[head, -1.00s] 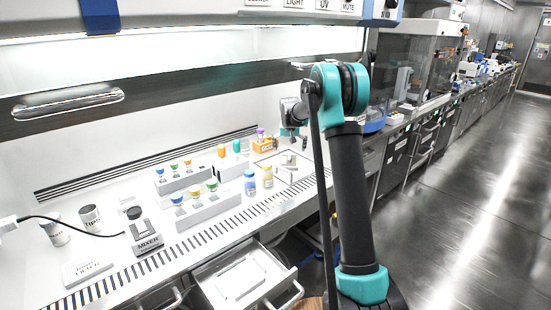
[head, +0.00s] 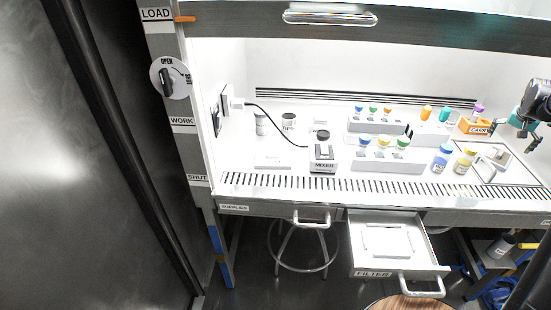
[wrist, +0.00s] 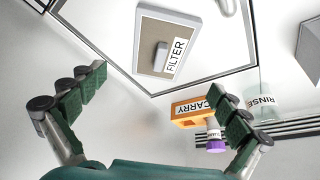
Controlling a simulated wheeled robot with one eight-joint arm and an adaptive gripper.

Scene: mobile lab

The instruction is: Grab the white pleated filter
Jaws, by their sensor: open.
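A flat white rectangular piece (head: 388,240) lies in the open drawer labelled FILTER (head: 374,273) in the head view; pleats cannot be made out. A white-framed panel labelled FILTER (wrist: 185,22), with a tan middle and a grey handle, shows in the wrist view, in a square outlined area of the deck. The same square area is at the far right in the head view (head: 497,160). My gripper (head: 522,133) is over the right part of the worktop, away from the drawer. In the wrist view its two dark green fingers (wrist: 162,88) are apart, with nothing between them.
An orange CARRY holder (wrist: 193,112) with a purple-capped vial (wrist: 214,140) sits near the right finger. A RINSE beaker (wrist: 264,101) stands beside it. Vial racks (head: 385,162) and a mixer (head: 323,158) stand on the worktop. A stool (head: 301,250) is below it.

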